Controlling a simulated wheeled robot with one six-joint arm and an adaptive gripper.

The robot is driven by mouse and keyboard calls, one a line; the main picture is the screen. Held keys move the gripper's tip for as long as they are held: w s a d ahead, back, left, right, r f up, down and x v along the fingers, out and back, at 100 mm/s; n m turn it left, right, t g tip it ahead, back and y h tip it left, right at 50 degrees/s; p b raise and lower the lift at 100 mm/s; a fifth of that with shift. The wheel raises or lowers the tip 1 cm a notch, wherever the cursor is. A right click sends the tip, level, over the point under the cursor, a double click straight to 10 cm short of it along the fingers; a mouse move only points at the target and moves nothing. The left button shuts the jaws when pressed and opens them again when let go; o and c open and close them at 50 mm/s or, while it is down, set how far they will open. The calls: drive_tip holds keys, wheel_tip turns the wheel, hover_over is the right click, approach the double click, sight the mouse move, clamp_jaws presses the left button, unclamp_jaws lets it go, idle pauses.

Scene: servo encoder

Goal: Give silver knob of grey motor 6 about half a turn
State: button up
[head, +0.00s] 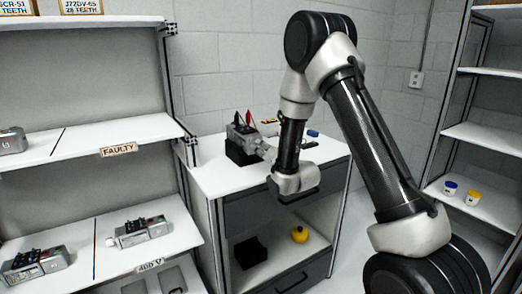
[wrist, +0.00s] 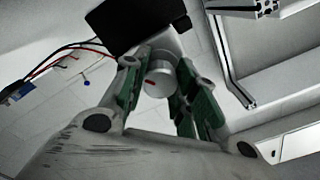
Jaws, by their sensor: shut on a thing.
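A grey motor (head: 242,133) rests on a black block (head: 239,154) on the workbench, with a red and a black lead at its top. I cannot read a number on it. In the wrist view its silver knob (wrist: 158,82) has a small red mark and sits between the green-padded fingers of my gripper (wrist: 157,90). The fingers are shut on the knob from both sides. In the head view my gripper (head: 268,152) reaches the motor from the right and partly hides the knob.
The white workbench top (head: 207,178) has small tools and a blue item (head: 313,133) behind my arm. A shelf labelled FAULTY (head: 119,150) at left holds other grey motors (head: 141,231). A right shelf holds blue and yellow cups (head: 473,198). A yellow object (head: 299,235) lies below the bench top.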

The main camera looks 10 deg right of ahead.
drive_tip(key=n, duration=0.7)
drive_tip(key=shift+n, duration=0.4)
drive_tip(key=n, duration=0.3)
drive_tip(key=shift+n, duration=2.2)
drive_tip(key=o, duration=1.1)
drive_tip(key=shift+c, duration=0.2)
